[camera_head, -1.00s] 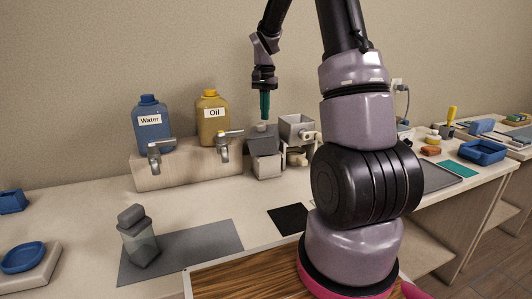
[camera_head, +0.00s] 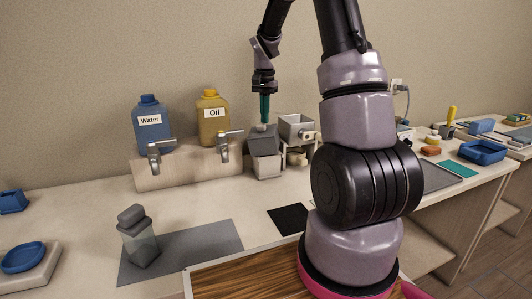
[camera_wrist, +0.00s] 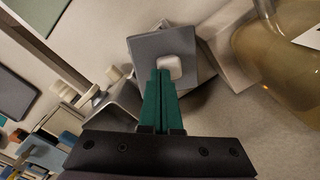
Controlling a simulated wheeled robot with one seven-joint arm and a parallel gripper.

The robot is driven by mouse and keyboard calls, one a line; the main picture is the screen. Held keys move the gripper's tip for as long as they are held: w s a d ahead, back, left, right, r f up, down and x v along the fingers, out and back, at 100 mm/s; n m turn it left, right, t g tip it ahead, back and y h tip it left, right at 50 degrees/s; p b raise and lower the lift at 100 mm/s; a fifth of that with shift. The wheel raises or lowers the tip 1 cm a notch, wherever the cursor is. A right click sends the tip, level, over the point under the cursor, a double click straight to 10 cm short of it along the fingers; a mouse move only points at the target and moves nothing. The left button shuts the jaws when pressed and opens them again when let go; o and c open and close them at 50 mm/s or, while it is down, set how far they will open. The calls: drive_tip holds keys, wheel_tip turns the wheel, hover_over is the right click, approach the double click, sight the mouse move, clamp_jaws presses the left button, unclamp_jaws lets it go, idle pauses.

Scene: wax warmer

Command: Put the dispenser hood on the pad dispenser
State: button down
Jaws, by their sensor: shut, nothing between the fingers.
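The dispenser hood (camera_head: 263,143) is a dark grey cap with a small pale knob on top. It rests on the lighter grey pad dispenser (camera_head: 267,168) at the back of the counter. In the wrist view the hood (camera_wrist: 150,46) is a square plate with a white knob (camera_wrist: 171,66), and it looks turned relative to the paler box edge below it. How well it is seated cannot be told. My gripper (camera_head: 264,121) has teal fingers pointing down, shut and empty. Its fingertips (camera_wrist: 160,73) are right at the knob; contact is unclear.
A grey wax-warmer-like box (camera_head: 297,128) stands close on the right. The oil jug (camera_head: 213,112) and water jug (camera_head: 149,128) with taps stand on a raised block to the left. A lidded jar (camera_head: 137,240) stands on a grey mat in front. The counter front is partly clear.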

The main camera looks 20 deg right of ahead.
idle(0.3)
drive_tip(key=shift+r, duration=2.5)
drive_tip(key=shift+r, duration=0.1)
wheel_tip(320, 180, up, 11)
drive_tip(key=shift+f, duration=0.2)
drive_tip(key=s+a+r+n+t+y, duration=0.1)
drive_tip(key=s+a+n+t, duration=0.1)
drive_tip(key=s, duration=1.2)
drive_tip(key=s+a+r+n+t+y, duration=0.1)
drive_tip(key=s+a+t, duration=0.4)
drive_tip(key=s, duration=0.9)
drive_tip(key=shift+s+a+r+n, duration=0.35)
drive_tip(key=shift+a+r+n, duration=0.1)
drive_tip(key=shift+a+n, duration=0.5)
